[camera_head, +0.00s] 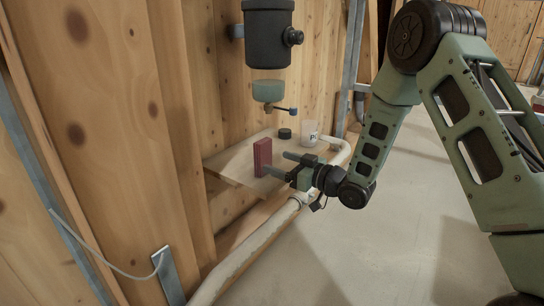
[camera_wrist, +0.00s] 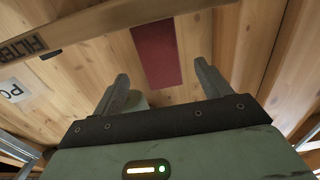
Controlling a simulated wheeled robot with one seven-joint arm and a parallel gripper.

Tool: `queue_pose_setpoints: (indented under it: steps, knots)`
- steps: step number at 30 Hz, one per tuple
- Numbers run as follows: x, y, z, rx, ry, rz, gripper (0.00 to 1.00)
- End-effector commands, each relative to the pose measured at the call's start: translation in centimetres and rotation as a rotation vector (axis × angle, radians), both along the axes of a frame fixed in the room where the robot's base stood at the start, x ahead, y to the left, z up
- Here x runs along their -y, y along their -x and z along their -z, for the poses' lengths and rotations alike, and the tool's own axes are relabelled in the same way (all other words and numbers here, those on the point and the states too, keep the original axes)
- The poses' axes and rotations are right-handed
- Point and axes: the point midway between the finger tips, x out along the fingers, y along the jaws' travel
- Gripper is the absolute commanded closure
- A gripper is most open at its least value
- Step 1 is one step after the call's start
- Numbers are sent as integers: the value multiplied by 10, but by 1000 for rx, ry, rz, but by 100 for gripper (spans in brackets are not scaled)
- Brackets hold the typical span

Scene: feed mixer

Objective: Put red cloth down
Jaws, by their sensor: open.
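The red cloth (camera_head: 262,157) is a dark red upright block shape on the wooden shelf (camera_head: 232,166), near its front left part. In the wrist view the red cloth (camera_wrist: 156,53) lies beyond and between my fingertips. My gripper (camera_head: 279,163) is open, its two fingers pointing left over the shelf toward the cloth. In the wrist view my gripper (camera_wrist: 163,85) shows both fingers apart with nothing held between them. In the head view the nearer finger overlaps the cloth's edge; I cannot tell whether it touches.
A black device (camera_head: 268,35) with a greenish cup (camera_head: 267,91) hangs on the wall above the shelf. A dark round piece (camera_head: 285,133) and a white labelled container (camera_head: 309,133) stand at the back of the shelf. A pale pipe (camera_head: 262,236) runs along the shelf's front.

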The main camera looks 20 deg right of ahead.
Motion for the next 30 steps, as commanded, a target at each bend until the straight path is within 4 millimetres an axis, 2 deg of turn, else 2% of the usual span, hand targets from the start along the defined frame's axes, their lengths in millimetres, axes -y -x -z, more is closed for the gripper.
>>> queue_pose_setpoints:
  steps: [3,9,18,23,27,30]
  knots:
    - [17,22,-3,-5,-1,4,24]
    - [37,49,-2,-4,-1,2,24]
    - [45,62,-1,-2,0,0,24]
    - [27,58,-3,-55,67,-1,24]
    - [-10,57,-5,-190,209,9,24]
    - [-36,70,-7,-319,319,23,24]
